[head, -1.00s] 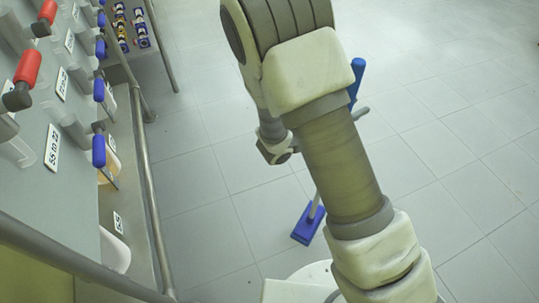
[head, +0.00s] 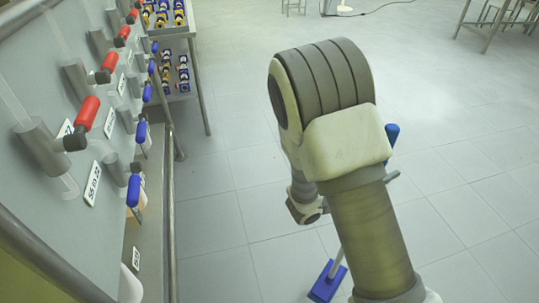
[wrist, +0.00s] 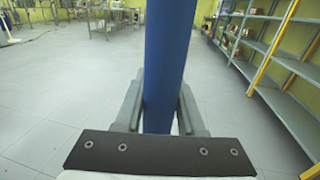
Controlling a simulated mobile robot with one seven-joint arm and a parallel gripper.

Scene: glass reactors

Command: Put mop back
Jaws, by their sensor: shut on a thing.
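The mop has a blue handle top (head: 392,134), a thin grey shaft and a blue head (head: 327,281) low near the floor. Much of it is hidden behind my arm in the head view. In the wrist view the blue handle (wrist: 165,65) stands upright between the fingers of my gripper (wrist: 160,105), which is shut on it. In the head view only a small grey part of my gripper (head: 391,176) shows past the arm. I cannot tell whether the mop head touches the floor.
A grey panel with red valve handles (head: 87,114) and blue ones stands close on the left, with a metal rail (head: 171,230) along it. A shelf cart (head: 180,80) stands beyond. Shelving (wrist: 275,65) lines the right in the wrist view. The tiled floor ahead is clear.

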